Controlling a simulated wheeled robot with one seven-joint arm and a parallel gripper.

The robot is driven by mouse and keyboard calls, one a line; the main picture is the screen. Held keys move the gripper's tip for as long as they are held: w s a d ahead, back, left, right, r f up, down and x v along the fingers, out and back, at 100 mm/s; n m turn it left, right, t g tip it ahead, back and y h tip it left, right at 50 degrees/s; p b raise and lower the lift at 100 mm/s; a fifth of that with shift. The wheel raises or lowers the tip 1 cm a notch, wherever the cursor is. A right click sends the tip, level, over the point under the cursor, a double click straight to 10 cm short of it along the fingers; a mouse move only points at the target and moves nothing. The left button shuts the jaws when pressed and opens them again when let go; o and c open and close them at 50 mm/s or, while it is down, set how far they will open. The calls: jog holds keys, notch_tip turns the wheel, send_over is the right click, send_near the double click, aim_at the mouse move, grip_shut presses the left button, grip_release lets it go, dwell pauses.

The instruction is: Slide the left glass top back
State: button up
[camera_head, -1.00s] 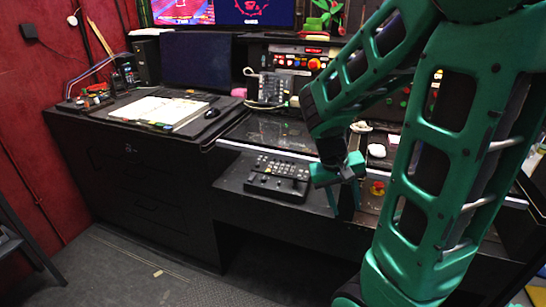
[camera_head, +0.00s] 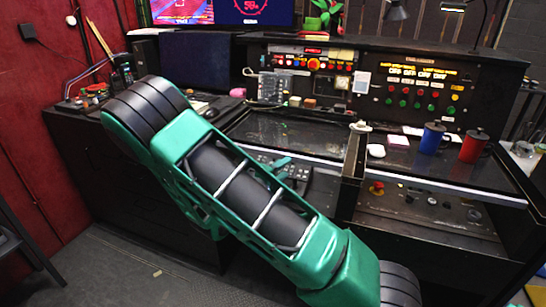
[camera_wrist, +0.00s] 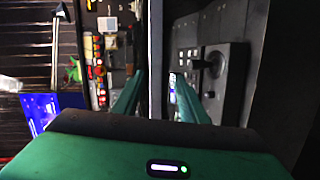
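The left glass top (camera_head: 270,129) is a dark, shiny pane in the middle of the desk, with a pale strip along its front edge. My arm hides part of that edge in the head view. My gripper (camera_head: 283,165) is at this front edge, mostly hidden behind my forearm. In the wrist view, the two green fingers of my gripper (camera_wrist: 158,80) stand apart, on either side of the pale front edge (camera_wrist: 156,35). I cannot tell whether either finger touches it. Nothing is visibly clamped between them.
A black control panel (camera_wrist: 212,75) lies just in front of the pane. The right glass top (camera_head: 415,168) carries a blue mug (camera_head: 432,137) and a red mug (camera_head: 474,146). A button console (camera_head: 415,88) stands behind. A dark post (camera_head: 352,165) separates the two panes.

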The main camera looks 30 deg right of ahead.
aim_at(273, 156)
jog(key=w+a+n+t, duration=0.4)
jog(key=a, duration=0.1)
jog(key=shift+y, duration=0.3)
jog(key=x, duration=1)
jog(key=shift+w+f, duration=0.25)
jog(key=shift+c, duration=0.6)
grip_shut()
